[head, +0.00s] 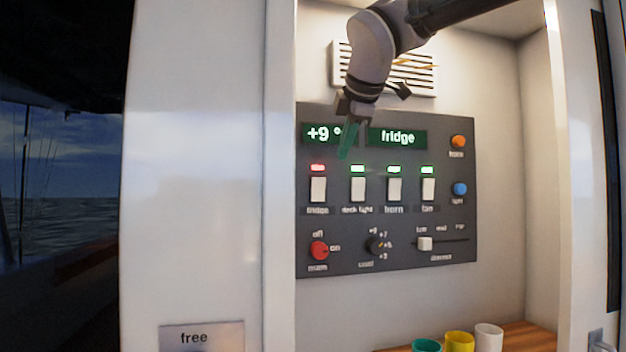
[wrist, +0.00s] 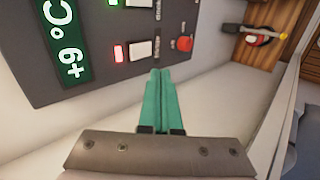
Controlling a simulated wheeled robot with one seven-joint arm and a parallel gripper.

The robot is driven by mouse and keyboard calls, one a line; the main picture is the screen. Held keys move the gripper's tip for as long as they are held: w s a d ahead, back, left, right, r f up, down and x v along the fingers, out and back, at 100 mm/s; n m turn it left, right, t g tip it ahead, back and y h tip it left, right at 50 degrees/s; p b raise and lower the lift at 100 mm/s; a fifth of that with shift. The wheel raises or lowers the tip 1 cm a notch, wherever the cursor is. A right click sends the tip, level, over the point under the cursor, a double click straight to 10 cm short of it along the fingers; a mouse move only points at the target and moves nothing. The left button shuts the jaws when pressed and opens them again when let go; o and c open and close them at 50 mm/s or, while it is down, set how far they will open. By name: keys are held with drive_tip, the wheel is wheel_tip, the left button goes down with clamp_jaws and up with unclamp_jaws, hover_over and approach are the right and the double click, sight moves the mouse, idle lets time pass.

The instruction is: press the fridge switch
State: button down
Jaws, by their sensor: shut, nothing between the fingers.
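The fridge switch (head: 318,189) is the leftmost white rocker in the row on the dark panel (head: 460,225), under a lit red lamp (head: 317,168). In the wrist view the switch (wrist: 140,49) lies just beyond my fingertips, beside its red lamp (wrist: 117,53). My gripper (head: 344,156) has green fingers, shut and empty. In the head view it hangs in front of the display, above and right of the fridge switch, covering part of the readout. In the wrist view my fingertips (wrist: 160,72) show apart from the switch.
Three more rockers, deck light (head: 358,189), horn (head: 394,189) and fan (head: 428,189), have green lamps. Below are a red knob (head: 319,250), a dark dial (head: 376,245) and a slider (head: 425,243). Cups (head: 459,341) stand below right. A white wall (head: 190,190) borders the left.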

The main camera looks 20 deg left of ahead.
drive_tip(key=shift+w+a+r+n, duration=0.15)
drive_tip(key=shift+a+n, duration=0.25)
drive_tip(key=shift+a, duration=0.5)
approach(318, 188)
drive_tip(key=x, duration=0.5)
drive_tip(key=shift+s+d+f, duration=0.2)
drive_tip(key=shift+s+f, duration=0.1)
drive_tip(key=shift+f, duration=0.05)
drive_tip(key=shift+w+a+r, duration=0.15)
drive_tip(key=shift+w+a, duration=0.1)
drive_tip(key=shift+w, duration=0.2)
